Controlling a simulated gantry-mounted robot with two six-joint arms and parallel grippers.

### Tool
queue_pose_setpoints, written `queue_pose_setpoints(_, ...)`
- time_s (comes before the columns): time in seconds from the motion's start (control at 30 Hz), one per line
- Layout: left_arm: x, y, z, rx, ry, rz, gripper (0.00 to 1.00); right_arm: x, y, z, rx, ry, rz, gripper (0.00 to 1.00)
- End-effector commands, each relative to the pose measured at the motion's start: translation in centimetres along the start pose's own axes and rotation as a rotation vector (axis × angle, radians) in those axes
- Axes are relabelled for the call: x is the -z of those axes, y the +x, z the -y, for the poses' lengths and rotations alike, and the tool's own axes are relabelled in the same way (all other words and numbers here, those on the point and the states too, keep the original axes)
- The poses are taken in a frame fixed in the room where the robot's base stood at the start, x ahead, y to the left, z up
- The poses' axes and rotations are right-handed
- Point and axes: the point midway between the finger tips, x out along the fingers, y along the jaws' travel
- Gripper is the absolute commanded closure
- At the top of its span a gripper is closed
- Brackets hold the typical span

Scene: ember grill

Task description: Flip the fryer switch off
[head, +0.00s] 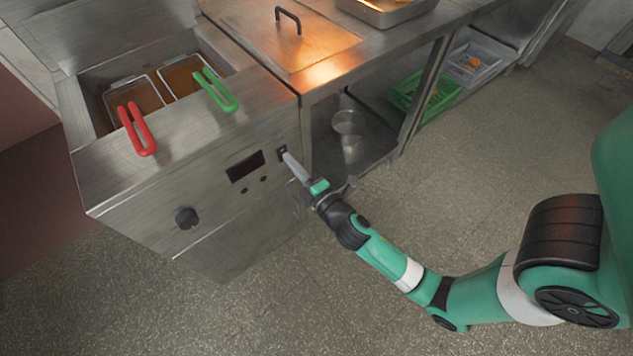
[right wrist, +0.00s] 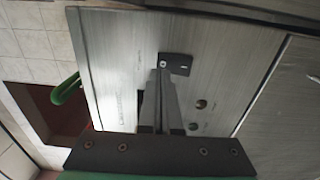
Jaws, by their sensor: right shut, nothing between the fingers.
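The fryer (head: 105,190) stands at the left of the head view, with a dark display, a round knob and a small black switch on its front panel. The switch (head: 282,152) is near the panel's right end; it also shows in the right wrist view (right wrist: 181,64), with two small light marks on its dark plate. My right gripper (head: 286,157) is shut and empty. Its fingertips are at the switch, over part of the plate; I cannot tell whether they touch it. My left gripper is not in view.
Two baskets with a red handle (head: 138,132) and a green handle (head: 216,92) sit in the fryer wells. A steel counter (head: 330,75) adjoins on the right, with a metal pot (head: 348,125) and a green crate (head: 408,100) below. The floor in front is clear.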

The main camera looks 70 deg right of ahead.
Motion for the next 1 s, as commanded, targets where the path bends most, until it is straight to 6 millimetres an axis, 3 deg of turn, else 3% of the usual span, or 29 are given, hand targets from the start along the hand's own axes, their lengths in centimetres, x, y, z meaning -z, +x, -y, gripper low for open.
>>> queue_pose_setpoints(0.3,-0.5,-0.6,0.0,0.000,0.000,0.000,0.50,0.3,-7.3,-0.6,0.006,0.000,-0.009,1.00)
queue_pose_setpoints(0.5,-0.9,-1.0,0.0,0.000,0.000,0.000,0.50,0.3,-10.3,-1.2,0.005,0.000,-0.008,1.00)
queue_pose_setpoints(1.0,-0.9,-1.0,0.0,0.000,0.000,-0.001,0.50,0.2,-11.0,-1.5,0.003,0.001,-0.004,1.00)
